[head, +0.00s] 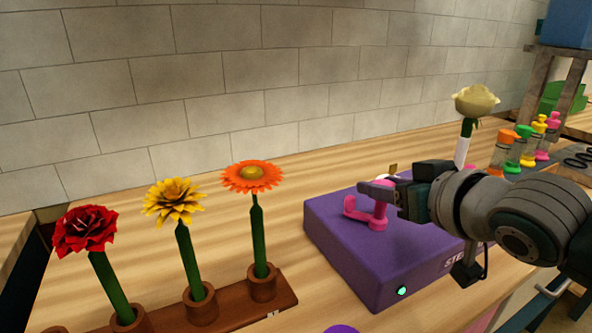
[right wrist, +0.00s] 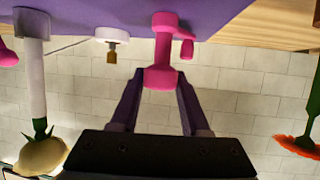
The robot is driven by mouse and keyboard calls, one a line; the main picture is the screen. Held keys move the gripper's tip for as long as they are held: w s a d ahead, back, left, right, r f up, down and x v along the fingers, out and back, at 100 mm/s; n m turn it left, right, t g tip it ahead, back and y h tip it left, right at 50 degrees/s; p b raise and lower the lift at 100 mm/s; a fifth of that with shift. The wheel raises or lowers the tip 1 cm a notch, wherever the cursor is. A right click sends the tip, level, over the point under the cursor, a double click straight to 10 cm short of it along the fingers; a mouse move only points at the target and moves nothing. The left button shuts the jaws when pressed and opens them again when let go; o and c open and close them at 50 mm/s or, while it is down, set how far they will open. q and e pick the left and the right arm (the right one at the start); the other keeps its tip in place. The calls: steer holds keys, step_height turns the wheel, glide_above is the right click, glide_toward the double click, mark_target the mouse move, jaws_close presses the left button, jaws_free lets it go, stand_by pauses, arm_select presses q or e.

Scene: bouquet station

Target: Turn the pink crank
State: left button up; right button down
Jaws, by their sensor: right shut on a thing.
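The pink crank (head: 355,212) stands on top of a purple box (head: 345,245), with a short arm reaching left to a small upright knob. My right gripper (head: 380,190) comes in from the right and is shut on the crank's upright post. In the right wrist view, the scene appears upside down; the pink crank (right wrist: 163,50) sits between my fingertips (right wrist: 161,82), with the box surface (right wrist: 80,12) above. My gripper and arm hide part of the crank and the right side of the box. My left gripper is out of view.
A white flower (head: 475,100) stands in a white tube behind my right arm. Red (head: 86,230), yellow (head: 174,203) and orange (head: 252,176) flowers stand in a wooden rack (head: 240,311) at left. Several coloured bottles (head: 512,148) are at right. A tiled wall stands behind.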

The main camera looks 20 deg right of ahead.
steer(key=shift+a+r+m+h, duration=0.1)
steer(key=shift+m+h, duration=0.3)
steer(key=shift+m, duration=0.1)
steer(key=shift+m+h, duration=0.3)
steer(key=shift+h, duration=0.2)
steer(key=shift+m+g+h+b, duration=0.35)
steer(key=shift+m+g+h, duration=0.05)
steer(key=shift+m+h, duration=0.9)
steer(key=shift+h, duration=0.2)
steer(key=shift+c, duration=2)
jaws_free()
